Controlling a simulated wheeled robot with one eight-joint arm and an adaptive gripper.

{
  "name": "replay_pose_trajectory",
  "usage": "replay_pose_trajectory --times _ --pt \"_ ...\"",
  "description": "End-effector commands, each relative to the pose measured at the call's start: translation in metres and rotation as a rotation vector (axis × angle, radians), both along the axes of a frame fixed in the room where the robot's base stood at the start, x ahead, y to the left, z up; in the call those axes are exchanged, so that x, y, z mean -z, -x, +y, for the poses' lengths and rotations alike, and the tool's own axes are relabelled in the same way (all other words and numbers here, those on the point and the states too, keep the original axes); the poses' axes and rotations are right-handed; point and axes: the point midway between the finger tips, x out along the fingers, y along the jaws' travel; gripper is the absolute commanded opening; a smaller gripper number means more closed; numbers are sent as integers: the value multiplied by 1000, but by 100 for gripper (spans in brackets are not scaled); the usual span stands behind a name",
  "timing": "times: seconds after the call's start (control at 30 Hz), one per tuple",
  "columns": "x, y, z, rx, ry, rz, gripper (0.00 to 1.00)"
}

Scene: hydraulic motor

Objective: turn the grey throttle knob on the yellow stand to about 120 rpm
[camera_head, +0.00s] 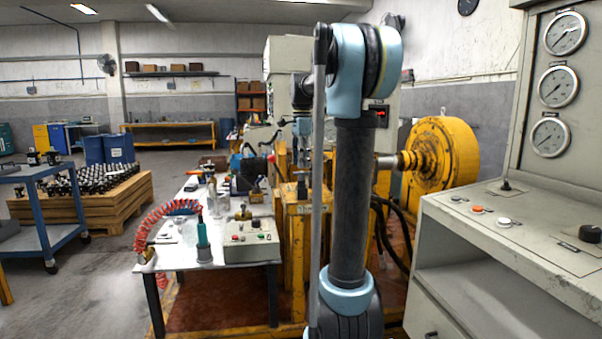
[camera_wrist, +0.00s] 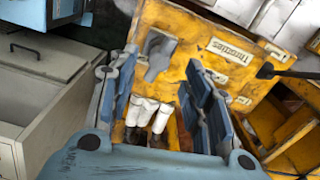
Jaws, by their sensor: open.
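The yellow stand (camera_wrist: 200,30) fills the upper middle of the wrist view, with a pale label reading "Throttles" (camera_wrist: 232,52). A grey knob (camera_wrist: 158,52) with a flat, lever-like shape stands on its top, left of the label. My gripper (camera_wrist: 160,82) is open, its blue-grey fingers spread on both sides below the knob in the picture. The knob appears apart from both fingers; the exact gap is unclear. In the head view the yellow stand (camera_head: 301,240) is partly hidden behind my arm, and the gripper is not clearly visible.
A small red display (camera_head: 380,113) glows behind my arm, too small to read. A white table (camera_head: 180,260) with a button box (camera_head: 251,240) stands left of the stand. A grey console (camera_head: 480,235) is at right. A dark rod (camera_wrist: 290,73) reaches in from the wrist view's right.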

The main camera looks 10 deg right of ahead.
Motion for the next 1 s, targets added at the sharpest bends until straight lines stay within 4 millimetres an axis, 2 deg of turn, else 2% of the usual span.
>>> replay_pose_trajectory --times 0.1,0.3,0.67,0.7,0.87,0.9,1.0 --pt "18 0 0 0 0 0 45" --pt "36 0 0 0 0 0 45" --pt "41 0 0 0 0 0 45" --pt "41 0 0 0 0 0 40" --pt "41 0 0 0 0 0 4" --pt "41 0 0 0 0 0 0" --pt "41 0 0 0 0 -1 0"
